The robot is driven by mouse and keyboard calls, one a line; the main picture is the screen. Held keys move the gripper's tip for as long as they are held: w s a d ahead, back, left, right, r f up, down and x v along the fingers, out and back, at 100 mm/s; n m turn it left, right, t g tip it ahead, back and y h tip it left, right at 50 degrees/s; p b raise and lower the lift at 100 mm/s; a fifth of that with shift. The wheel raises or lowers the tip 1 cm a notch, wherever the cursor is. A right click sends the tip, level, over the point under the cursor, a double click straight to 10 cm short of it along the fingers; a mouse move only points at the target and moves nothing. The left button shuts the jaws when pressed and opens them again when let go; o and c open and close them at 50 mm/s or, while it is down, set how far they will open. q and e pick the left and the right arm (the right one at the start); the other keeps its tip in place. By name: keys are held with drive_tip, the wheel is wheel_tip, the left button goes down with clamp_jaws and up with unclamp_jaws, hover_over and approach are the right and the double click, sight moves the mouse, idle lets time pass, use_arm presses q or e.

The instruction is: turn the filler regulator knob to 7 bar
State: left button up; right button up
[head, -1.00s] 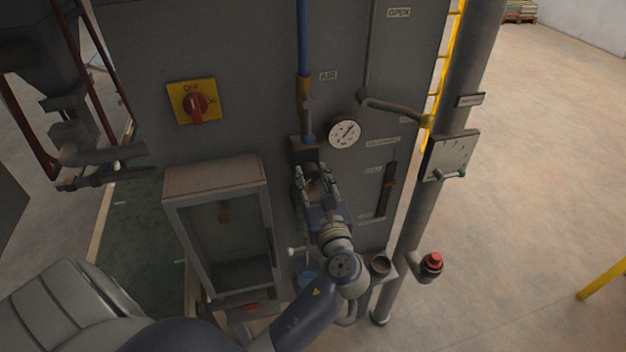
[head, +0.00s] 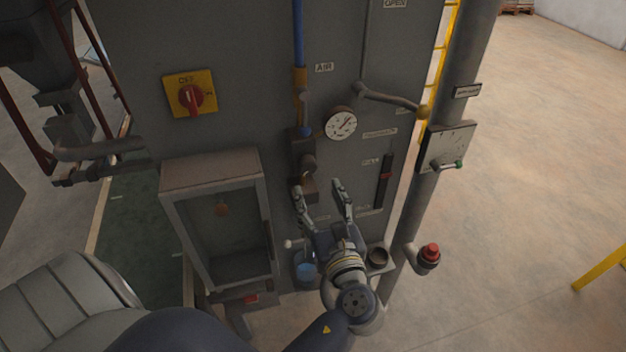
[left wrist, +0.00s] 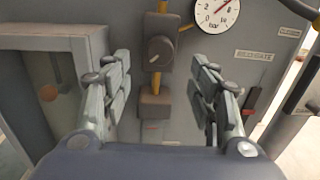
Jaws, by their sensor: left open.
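The regulator knob (head: 308,164) is a dark round knob on the grey panel, below the blue air line. In the left wrist view the knob (left wrist: 160,49) sits on a brown block with a pale mark across its face. The round white pressure gauge (head: 341,123) is up and right of it; it also shows, cut by the top edge, in the left wrist view (left wrist: 217,14). Its red needle points to the upper right; I cannot read the exact value. My left gripper (head: 320,188) is open and empty, below and apart from the knob. My right gripper is not in view.
A glass-fronted cabinet (head: 217,172) stands left of the gripper. A yellow plate with a red switch (head: 190,94) is above it. A grey lever (head: 392,99) juts out right of the gauge. A red button (head: 431,251) sits on the pipe at lower right.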

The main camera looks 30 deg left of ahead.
use_arm(q)
drive_tip(key=v, duration=0.4)
idle(0.4)
